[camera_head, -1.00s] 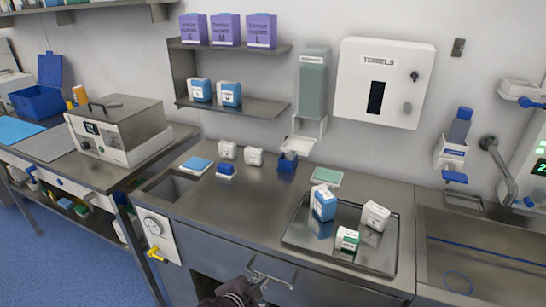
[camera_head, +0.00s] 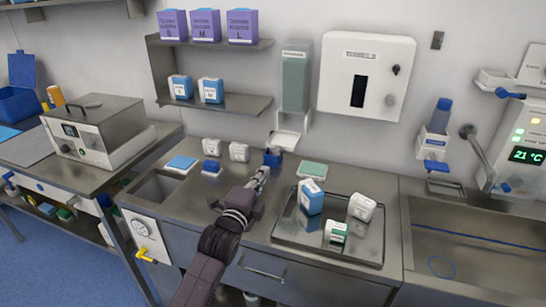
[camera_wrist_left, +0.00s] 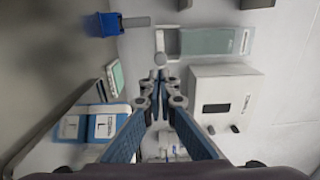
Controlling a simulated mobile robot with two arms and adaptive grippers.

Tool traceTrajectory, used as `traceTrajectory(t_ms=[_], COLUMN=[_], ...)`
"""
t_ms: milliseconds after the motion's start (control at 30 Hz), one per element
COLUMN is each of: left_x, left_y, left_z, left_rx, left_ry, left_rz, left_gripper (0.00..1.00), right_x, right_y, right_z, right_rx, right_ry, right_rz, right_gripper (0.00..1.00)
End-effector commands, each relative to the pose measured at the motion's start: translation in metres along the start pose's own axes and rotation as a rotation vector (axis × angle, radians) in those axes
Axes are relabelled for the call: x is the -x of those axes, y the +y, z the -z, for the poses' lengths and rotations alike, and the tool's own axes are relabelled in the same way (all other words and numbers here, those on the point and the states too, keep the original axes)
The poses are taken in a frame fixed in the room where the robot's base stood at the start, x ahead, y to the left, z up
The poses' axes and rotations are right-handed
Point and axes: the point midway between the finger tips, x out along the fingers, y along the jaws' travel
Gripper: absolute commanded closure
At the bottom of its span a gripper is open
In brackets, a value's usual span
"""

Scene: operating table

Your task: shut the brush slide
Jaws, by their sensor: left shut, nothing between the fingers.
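A tall green-grey dispenser (camera_head: 296,80) hangs on the wall. A pale slide (camera_head: 287,139) sticks out from its lower end, over the counter, and looks pulled out. My left gripper (camera_head: 263,174) is shut and empty above the counter, in front of and below the slide, apart from it as far as I can tell. In the left wrist view the dispenser (camera_wrist_left: 214,41) lies beyond the shut fingers (camera_wrist_left: 161,92). How far the fingertips are from the slide is hard to judge. My right gripper is out of view.
A metal tray (camera_head: 352,246) with several bottles lies to the right of my arm. A green pad (camera_head: 312,170) lies behind the tray. A white towel box (camera_head: 365,75) hangs right of the dispenser.

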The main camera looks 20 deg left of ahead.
Motion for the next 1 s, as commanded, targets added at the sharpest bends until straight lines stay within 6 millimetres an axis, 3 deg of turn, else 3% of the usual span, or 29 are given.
traceTrajectory(t_ms=[500,700,1000], left_x=[-0.070,-0.083,-0.086], left_y=[-0.001,0.000,0.001], left_z=[0.000,0.000,0.000], left_rx=[0.003,0.002,0.002], left_ry=[0.000,0.000,0.000], left_rz=[-0.001,-0.001,-0.001], left_gripper=[1.00,1.00,1.00], right_x=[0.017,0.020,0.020], right_y=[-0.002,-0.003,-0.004], right_z=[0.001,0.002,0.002], right_rx=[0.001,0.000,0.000], right_ry=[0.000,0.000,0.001], right_rz=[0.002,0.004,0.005], right_gripper=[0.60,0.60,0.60])
